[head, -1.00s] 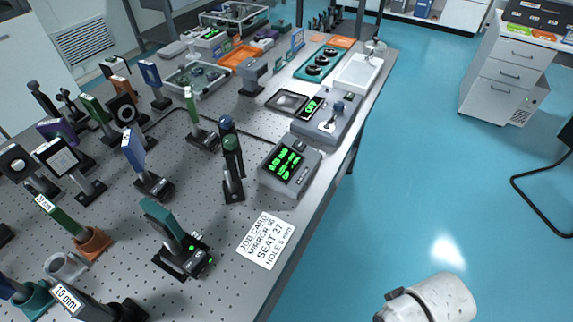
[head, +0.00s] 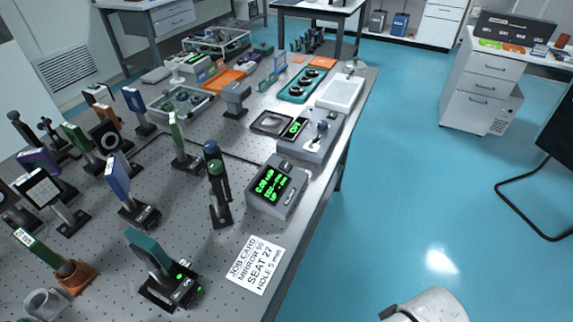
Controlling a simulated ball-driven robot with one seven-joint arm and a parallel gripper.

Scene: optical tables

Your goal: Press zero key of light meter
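A grey box with a lit green display (head: 270,185) stands near the right edge of the perforated optical table (head: 225,272); it looks like the light meter. A dark knob or part sits at its top and a small label is on its sloped front. The display text is too small to read surely, and I cannot make out which part is the zero key. My gripper is not in view. Only a white rounded part of my arm shows at the bottom right, over the floor and apart from the table.
A job card (head: 255,263) lies in front of the box. A dark post with a green top (head: 218,185) stands close on its left. A grey unit with a small green display (head: 315,135) stands behind it.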

